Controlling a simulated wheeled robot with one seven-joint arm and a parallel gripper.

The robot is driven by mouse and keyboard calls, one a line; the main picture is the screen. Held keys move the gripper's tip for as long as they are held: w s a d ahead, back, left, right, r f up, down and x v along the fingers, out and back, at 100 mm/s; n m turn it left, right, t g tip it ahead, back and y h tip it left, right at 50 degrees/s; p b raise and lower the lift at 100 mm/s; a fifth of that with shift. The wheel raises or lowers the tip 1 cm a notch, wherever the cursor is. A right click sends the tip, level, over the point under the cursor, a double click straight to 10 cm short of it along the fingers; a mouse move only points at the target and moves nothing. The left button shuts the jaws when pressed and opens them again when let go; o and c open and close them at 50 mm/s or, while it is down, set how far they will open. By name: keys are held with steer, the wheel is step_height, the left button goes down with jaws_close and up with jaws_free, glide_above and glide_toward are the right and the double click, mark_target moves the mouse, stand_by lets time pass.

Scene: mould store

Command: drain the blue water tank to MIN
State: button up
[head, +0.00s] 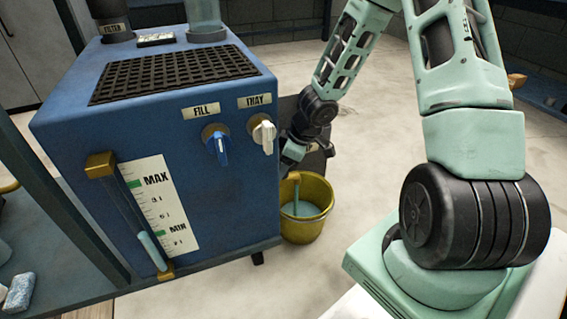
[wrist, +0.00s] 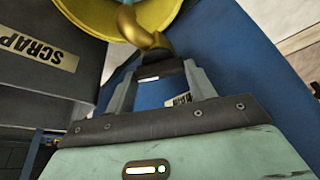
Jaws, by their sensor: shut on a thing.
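The blue water tank (head: 225,200) stands at left in the head view. Its front gauge tube (head: 125,215) has pale blue water in the lower part, its top about level with the green MIN mark. In the head view a thin pale stream appears to run from the spout (head: 294,176) into the yellow bucket (head: 302,232), which holds some water. The tap is hidden there.
A blue FILL knob (head: 217,147) and a white TRAY knob (head: 263,134) are on the tank's front. A grey box labelled SCRAP (wrist: 35,60) stands beside the bucket. A sponge (head: 19,293) lies at lower left. The floor to the right is mostly clear.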

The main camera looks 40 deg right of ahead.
steer(key=shift+r+p, duration=0.2)
steer(key=shift+p, duration=0.2)
steer(key=p, duration=0.2)
steer(key=n+p, duration=0.1)
steer(key=shift+r+n+g+p, duration=0.2)
steer(key=shift+n+g+p, duration=0.1)
steer(key=shift+p, duration=0.05)
steer(key=n+p, duration=0.2)
steer(key=p, duration=0.4)
steer(key=shift+r+g+y+p, duration=0.15)
steer(key=shift+g+y+p, duration=0.15)
steer(key=shift+y+p, duration=0.1)
steer(key=n+p, duration=0.2)
steer(key=p, duration=0.4)
steer(key=shift+w+d+g+p, duration=0.1)
steer(key=shift+g+p, duration=0.2)
steer(key=shift+f+n+p, duration=0.25)
steer(key=shift+n+p, duration=0.05)
steer(key=shift+p, duration=0.65)
steer(key=shift+w+f+n+p, duration=0.1)
steer(key=shift+f+n+p, duration=0.2)
steer(key=shift+p, duration=0.6)
steer(key=o, duration=1)
